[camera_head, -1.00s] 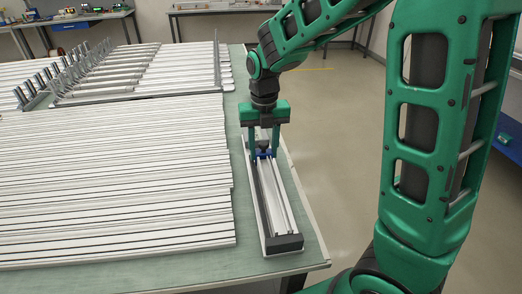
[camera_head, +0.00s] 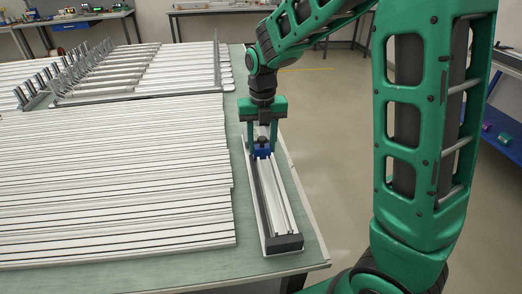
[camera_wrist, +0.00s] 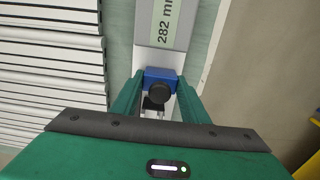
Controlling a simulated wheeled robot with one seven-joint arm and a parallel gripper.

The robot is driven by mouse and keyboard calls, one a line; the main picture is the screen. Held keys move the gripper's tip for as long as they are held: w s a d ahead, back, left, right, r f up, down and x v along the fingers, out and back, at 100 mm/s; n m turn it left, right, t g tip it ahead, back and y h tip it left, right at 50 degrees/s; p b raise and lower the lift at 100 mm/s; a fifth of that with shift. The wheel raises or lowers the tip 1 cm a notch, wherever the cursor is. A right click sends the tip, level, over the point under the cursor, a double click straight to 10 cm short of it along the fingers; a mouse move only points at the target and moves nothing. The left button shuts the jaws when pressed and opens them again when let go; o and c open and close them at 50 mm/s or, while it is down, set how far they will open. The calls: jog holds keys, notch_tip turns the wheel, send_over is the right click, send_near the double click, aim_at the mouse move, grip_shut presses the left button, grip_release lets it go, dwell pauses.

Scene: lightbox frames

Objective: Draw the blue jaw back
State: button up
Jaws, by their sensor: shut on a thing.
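The blue jaw (camera_head: 261,151) is a small block with a dark round knob on top. It sits on a long grey-and-white rail fixture (camera_head: 284,243) that lies along the table's right edge. My gripper (camera_head: 261,153) points down over the rail and is shut on the blue jaw, one finger on each side. In the wrist view the blue jaw (camera_wrist: 160,75) and its black knob show between my green fingers. A grey part with a pale label reading "282 mm" (camera_wrist: 165,22) lies beyond it on the fixture.
Several white profiles (camera_head: 110,180) cover the table to the left of the fixture. A rack with upright dark posts (camera_head: 60,75) stands at the back left. The green tabletop (camera_head: 300,215) has a narrow free strip on the right, then open floor.

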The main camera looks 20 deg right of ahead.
jog(key=shift+w, duration=0.25)
jog(key=shift+w+d, duration=0.1)
jog(key=shift+w, duration=0.55)
jog(key=shift+w+d+r, duration=0.1)
jog(key=shift+w+r, duration=0.05)
jog(key=shift+w, duration=0.1)
dwell(1.1)
jog(key=o, duration=1.2)
jog(key=shift+s, duration=0.1)
notch_tip(320, 180, up, 11)
jog(key=shift+f, duration=0.2)
